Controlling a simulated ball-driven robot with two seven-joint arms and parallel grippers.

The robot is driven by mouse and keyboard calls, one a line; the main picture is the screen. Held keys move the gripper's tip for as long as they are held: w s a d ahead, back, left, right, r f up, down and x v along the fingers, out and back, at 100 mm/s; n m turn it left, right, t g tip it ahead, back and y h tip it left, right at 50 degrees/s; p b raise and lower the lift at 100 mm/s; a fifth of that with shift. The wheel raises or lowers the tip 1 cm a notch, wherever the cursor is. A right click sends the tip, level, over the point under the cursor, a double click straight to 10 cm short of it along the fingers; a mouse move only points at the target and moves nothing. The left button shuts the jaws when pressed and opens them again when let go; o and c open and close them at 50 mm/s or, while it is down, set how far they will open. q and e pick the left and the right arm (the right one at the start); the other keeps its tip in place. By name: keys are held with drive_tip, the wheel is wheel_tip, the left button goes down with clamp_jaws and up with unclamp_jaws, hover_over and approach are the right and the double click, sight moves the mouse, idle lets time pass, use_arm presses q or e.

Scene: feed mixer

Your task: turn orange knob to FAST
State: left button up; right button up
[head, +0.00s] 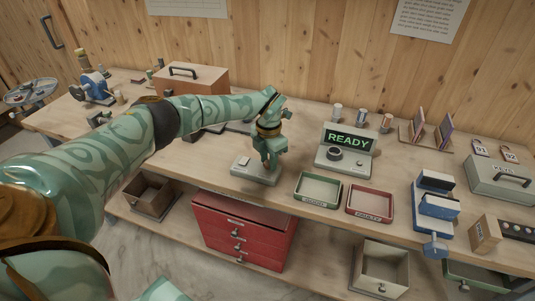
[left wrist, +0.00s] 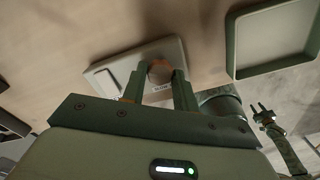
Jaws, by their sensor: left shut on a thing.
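The orange knob (left wrist: 160,70) sits on a small pale control box (head: 255,171) on the bench. The box also shows in the left wrist view (left wrist: 108,82), with a white rocker-like plate on it. My left gripper (head: 272,163) reaches down over the box. Its two fingers are shut on the knob, one on each side, in the left wrist view (left wrist: 166,85). They hide the knob in the head view. A small label beside the knob is too blurred to read. My right gripper (left wrist: 264,108) hangs apart in the left wrist view, its two fingers spread and empty.
A green tray (head: 297,189) and a red tray (head: 349,202) stand right of the box. A display reading READY (head: 348,142) with a dark dial stands behind them. A wooden case (head: 222,88) stands at the back left. Red drawers (head: 238,240) are below the bench.

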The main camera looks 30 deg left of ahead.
use_arm(q)
drive_tip(key=n+p, duration=0.1)
drive_tip(key=n, duration=0.2)
drive_tip(key=shift+r+p, duration=0.2)
drive_tip(key=shift+p, duration=0.2)
drive_tip(key=shift+n+p, duration=0.55)
drive_tip(key=shift+n, duration=0.85)
drive_tip(key=shift+f, duration=0.1)
drive_tip(key=o, duration=1)
wheel_tip(320, 180, up, 16)
drive_tip(key=p, duration=0.3)
drive_tip(key=shift+d, duration=0.1)
